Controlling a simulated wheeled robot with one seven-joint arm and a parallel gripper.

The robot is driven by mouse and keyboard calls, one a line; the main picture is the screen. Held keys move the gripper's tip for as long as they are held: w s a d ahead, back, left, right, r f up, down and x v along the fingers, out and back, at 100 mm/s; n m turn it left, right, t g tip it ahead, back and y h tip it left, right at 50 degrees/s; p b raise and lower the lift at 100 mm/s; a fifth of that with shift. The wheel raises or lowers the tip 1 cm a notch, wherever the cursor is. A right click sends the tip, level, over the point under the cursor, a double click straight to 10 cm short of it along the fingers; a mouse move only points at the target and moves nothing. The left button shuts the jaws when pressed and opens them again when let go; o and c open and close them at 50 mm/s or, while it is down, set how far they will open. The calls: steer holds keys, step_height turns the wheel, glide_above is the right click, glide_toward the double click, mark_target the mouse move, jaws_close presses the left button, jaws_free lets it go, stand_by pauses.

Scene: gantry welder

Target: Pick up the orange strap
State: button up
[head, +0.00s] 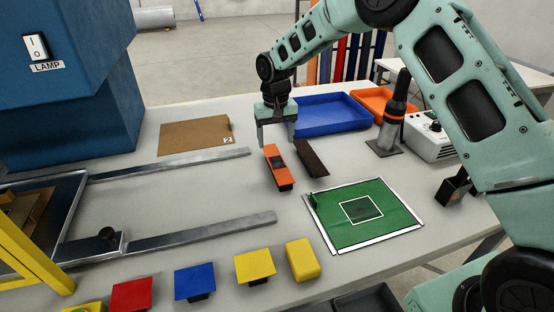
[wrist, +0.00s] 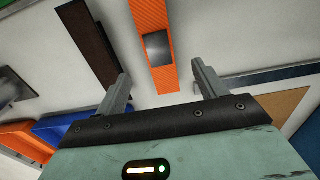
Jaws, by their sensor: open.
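The orange strap (head: 279,168) lies on the grey table near its middle, with a dark patch at its centre. In the wrist view the strap (wrist: 149,18) runs up and down between my two fingers, with the dark patch (wrist: 158,48) just ahead of the fingertips. My gripper (head: 275,143) is open and empty, just behind and above the far end of the strap. In the wrist view its two fingers (wrist: 161,72) stand apart on either side of the strap's line. I cannot tell the exact height above the strap.
A dark brown strip (head: 312,158) lies close to the right of the strap. A blue tray (head: 331,113) and an orange tray (head: 384,103) stand behind. A green mat (head: 385,228) is at front right. A metal rail (head: 205,231) and brown board (head: 197,136) lie left.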

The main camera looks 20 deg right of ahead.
mark_target(277, 162)
steer(key=shift+s+f+p, duration=0.15)
steer(key=shift+f+p, duration=1.35)
steer(key=shift+f, duration=1.95)
steer(key=c, duration=1.1)
